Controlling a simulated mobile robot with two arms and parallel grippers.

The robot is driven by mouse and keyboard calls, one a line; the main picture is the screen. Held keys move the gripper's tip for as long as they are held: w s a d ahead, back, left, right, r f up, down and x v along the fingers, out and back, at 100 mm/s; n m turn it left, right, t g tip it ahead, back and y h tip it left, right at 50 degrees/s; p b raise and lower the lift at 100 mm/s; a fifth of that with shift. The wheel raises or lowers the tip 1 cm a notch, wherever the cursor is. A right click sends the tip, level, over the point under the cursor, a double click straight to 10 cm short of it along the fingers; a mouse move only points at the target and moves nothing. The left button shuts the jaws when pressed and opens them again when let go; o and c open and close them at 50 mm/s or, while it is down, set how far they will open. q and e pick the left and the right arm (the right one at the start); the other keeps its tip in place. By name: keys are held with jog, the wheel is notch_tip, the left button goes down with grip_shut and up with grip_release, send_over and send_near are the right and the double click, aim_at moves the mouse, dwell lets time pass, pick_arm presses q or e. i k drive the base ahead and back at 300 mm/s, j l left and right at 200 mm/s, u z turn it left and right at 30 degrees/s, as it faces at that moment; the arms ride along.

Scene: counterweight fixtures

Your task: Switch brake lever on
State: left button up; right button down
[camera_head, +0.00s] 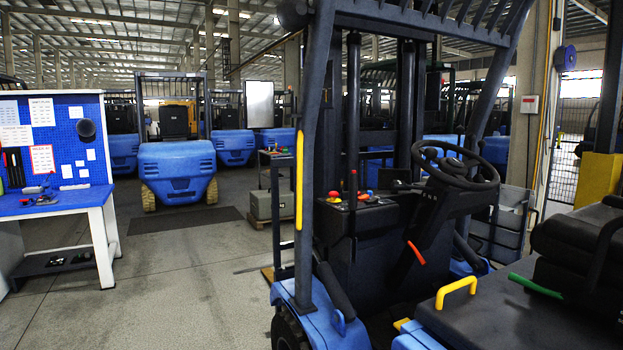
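A blue and black forklift (330,326) fills the right half of the view. A lever with an orange-red grip (416,252) sticks out below its steering wheel (455,166), tilted. A green-handled lever (535,285) lies low beside the black seat at the right. Small red and yellow knobs (363,196) stand on the black console left of the wheel. No label tells which of these is the brake lever, and I cannot tell its setting. Neither of my grippers is in view.
A yellow grab handle (456,291) stands at the forklift's near side. A black front post with a yellow handrail (299,180) rises at the cab's left. A blue-topped workbench (58,201) stands at the far left. Open concrete floor (180,275) lies between bench and forklift.

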aim_at(353, 177)
jog(key=i+j+u, duration=0.3)
jog(key=i, duration=0.3)
jog(key=i+u, duration=0.3)
jog(key=i, duration=0.3)
